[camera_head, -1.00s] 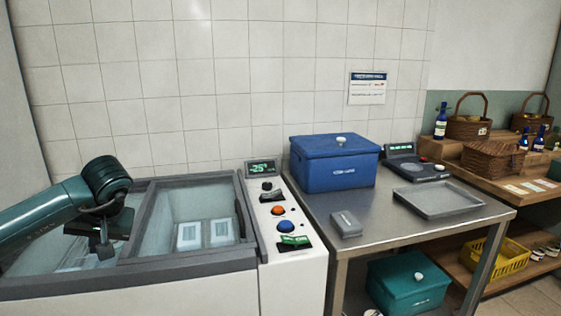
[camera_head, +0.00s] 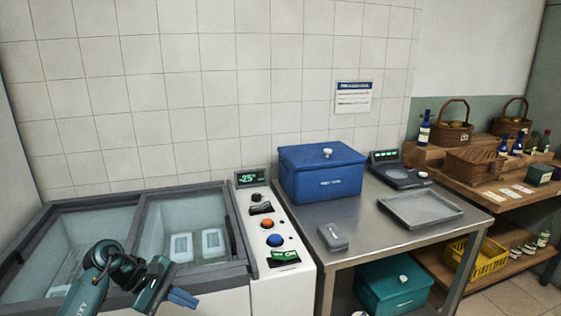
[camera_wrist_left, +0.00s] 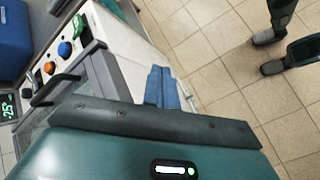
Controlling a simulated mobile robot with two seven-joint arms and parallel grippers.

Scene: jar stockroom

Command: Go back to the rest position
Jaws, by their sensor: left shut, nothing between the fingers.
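My left gripper (camera_head: 183,298) is at the lower left of the head view, in front of the chest freezer's front edge. Its blue fingers are together with nothing between them. The same fingers (camera_wrist_left: 161,88) show shut and empty in the left wrist view, over the floor beside the freezer front. The chest freezer (camera_head: 138,220) has glass lids, and white packages (camera_head: 181,247) show through the glass. My right gripper is not in the head view.
A control panel (camera_head: 267,225) with coloured buttons is right of the freezer. A steel table (camera_head: 372,225) holds a blue box (camera_head: 322,175), a grey tray (camera_head: 420,209) and a scale (camera_head: 400,174). A teal box (camera_head: 395,287) is below. Tiled floor (camera_wrist_left: 225,60) is open in front.

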